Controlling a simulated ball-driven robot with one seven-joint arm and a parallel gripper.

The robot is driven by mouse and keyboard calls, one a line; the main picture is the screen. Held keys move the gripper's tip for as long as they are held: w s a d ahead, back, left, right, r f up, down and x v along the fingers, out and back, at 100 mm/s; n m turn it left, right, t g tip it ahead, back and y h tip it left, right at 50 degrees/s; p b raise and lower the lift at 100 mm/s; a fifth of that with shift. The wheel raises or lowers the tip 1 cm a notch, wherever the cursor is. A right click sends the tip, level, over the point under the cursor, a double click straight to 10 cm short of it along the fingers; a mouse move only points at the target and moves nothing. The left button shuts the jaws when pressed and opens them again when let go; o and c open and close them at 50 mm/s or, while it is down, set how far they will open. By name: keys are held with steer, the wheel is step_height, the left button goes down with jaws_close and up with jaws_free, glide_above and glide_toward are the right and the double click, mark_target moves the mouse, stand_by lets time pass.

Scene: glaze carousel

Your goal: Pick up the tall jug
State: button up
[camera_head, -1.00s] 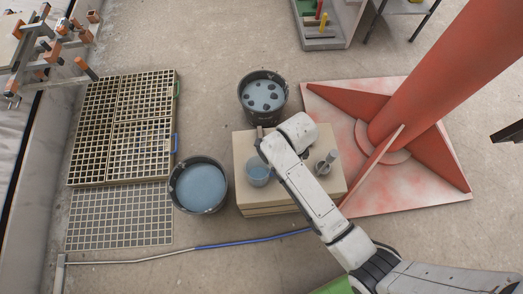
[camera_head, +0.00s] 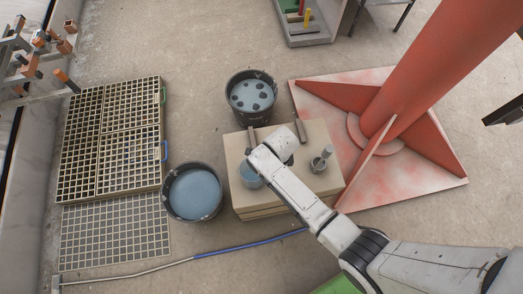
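No object is clearly recognisable as the tall jug. A small grey vessel (camera_head: 318,164) with a narrow upright part stands on the right of the beige block (camera_head: 290,188); I cannot tell whether it is the jug. A round container with blue content (camera_head: 250,178) stands at the block's left, partly covered by my arm. The white end of my arm is over the block, between these two. My gripper's fingers are hidden beneath the arm, so their opening and any contact do not show.
A bucket of blue liquid (camera_head: 195,194) stands left of the block, and a bucket with dark lumps (camera_head: 251,97) behind it. A red column (camera_head: 420,85) with a broad base (camera_head: 400,190) rises at right. Grid racks (camera_head: 115,232) lie left.

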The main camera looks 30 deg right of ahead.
steer(key=shift+f, duration=0.3)
steer(key=shift+c, duration=0.3)
jaws_close()
